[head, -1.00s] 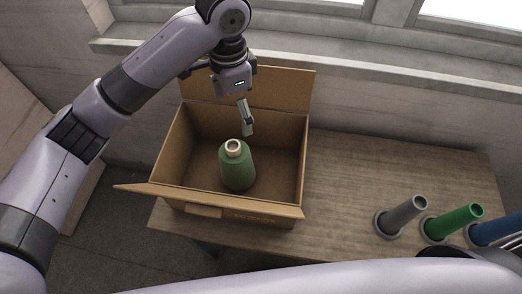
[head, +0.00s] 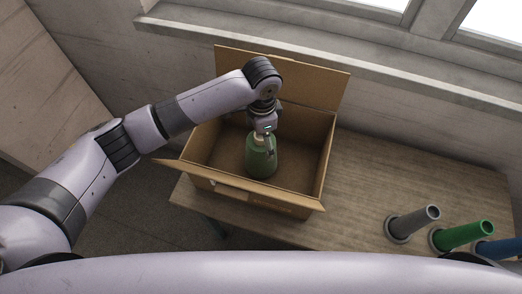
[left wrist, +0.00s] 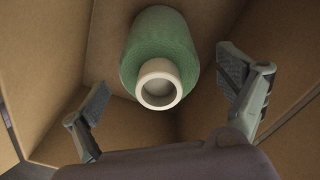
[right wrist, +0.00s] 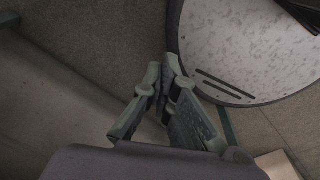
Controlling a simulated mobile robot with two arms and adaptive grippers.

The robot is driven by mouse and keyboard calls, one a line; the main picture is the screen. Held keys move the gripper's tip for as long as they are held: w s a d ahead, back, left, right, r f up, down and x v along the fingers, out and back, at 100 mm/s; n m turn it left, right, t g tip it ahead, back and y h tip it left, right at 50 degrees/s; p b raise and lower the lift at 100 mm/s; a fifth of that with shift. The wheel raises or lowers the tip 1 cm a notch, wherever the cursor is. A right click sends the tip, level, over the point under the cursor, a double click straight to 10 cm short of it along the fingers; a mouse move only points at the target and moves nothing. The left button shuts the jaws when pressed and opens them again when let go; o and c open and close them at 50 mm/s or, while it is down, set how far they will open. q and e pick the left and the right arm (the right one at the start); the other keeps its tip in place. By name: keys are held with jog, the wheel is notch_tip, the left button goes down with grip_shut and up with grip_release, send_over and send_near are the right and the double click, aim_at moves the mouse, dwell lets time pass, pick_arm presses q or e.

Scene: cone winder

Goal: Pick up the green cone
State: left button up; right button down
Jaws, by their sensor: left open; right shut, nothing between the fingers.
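The green cone (head: 261,162) is a spool of green yarn with a pale tube end, standing upright inside the open cardboard box (head: 308,196). In the left wrist view the green cone (left wrist: 160,50) lies between the spread fingers, its pale tube end facing the camera. My left gripper (head: 264,141) is over the top of the cone in the head view. In the left wrist view the left gripper (left wrist: 170,95) is open, with a gap on each side of the cone. My right gripper (right wrist: 163,88) is shut and empty, away from the box.
The box stands on a wooden table (head: 370,190) with its flaps spread. To the right stand a grey tube (head: 412,223), a green tube (head: 462,236) and a blue tube (head: 502,247). A round speckled surface (right wrist: 250,45) is near my right gripper.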

aim_at(256, 164)
pick_arm(q)
notch_tip(256, 164, down, 2)
jog(key=shift+f, duration=0.4)
pick_arm(e)
jog(key=shift+s+a+r, duration=0.15)
jog(key=shift+a+r, duration=0.1)
jog(key=shift+a, duration=0.3)
jog(key=shift+s+a+r, duration=0.1)
jog(key=shift+a+r, duration=0.1)
jog(key=shift+a, duration=0.3)
pick_arm(q)
jog(key=shift+c, duration=0.4)
jog(key=c, duration=1.3)
pick_arm(e)
jog(key=shift+d, duration=0.55)
